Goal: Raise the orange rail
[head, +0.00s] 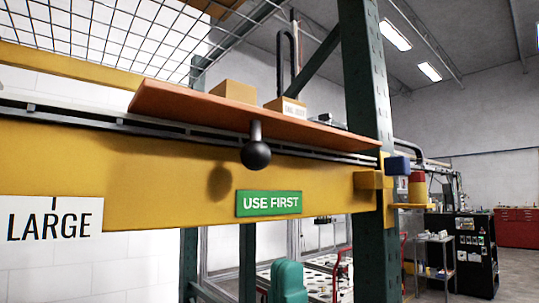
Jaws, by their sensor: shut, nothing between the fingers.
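The orange rail (200,107) is a long, flat, orange-brown piece seen from below in the head view. It runs along the upper edge of a big yellow beam, its left end nearer me. A black ball knob (256,154) on a short stem hangs under its middle, in front of the beam, and casts a shadow on it. Two cardboard boxes show above the rail, a left one (233,93) and a right one (287,107); their bases are hidden by it. My gripper is not in this view.
The yellow beam (150,175) carries a green "USE FIRST" sign (268,203) and a white "LARGE" sign (50,219). A dark green upright (367,75) stands at its right end. A teal object (288,283) is at the bottom edge.

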